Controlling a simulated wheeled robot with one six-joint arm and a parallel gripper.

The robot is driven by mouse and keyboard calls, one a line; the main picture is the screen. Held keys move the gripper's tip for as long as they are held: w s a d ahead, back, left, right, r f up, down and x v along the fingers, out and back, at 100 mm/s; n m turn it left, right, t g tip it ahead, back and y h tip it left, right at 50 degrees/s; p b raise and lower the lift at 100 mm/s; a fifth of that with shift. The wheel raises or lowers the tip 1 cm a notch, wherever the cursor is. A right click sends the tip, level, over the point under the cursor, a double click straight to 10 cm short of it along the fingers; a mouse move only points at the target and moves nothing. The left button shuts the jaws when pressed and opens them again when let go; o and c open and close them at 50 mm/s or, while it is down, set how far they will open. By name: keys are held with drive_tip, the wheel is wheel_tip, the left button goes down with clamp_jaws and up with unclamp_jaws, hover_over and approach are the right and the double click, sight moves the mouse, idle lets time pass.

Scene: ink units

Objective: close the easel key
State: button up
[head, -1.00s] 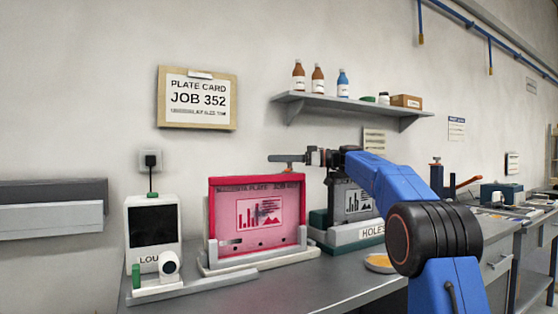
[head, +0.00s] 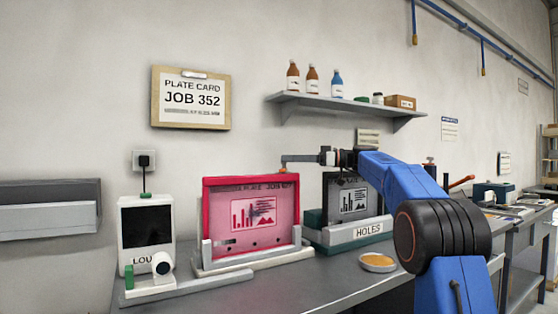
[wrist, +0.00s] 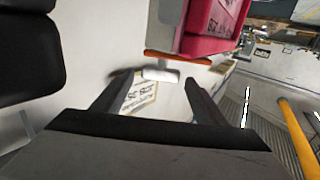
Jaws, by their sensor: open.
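The magenta plate (head: 262,241) stands upright in its light grey easel on the bench. In the head view a small orange part (head: 284,170), perhaps the easel key, shows at the plate's top edge, just under my fingertips. My gripper (head: 285,160) is open above the plate's upper right. In the wrist view, an orange bar (wrist: 178,57) runs along the magenta edge. A white rounded piece (wrist: 160,75) beside it lies between my open fingers (wrist: 160,90) in the picture. I cannot tell whether the fingers touch it.
The white viewer box (head: 147,235) stands to the left. A shelf (head: 345,106) with bottles hangs above.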

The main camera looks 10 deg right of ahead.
drive_tip(key=v, duration=1)
drive_tip(key=shift+d, duration=0.35)
drive_tip(key=shift+s, duration=0.15)
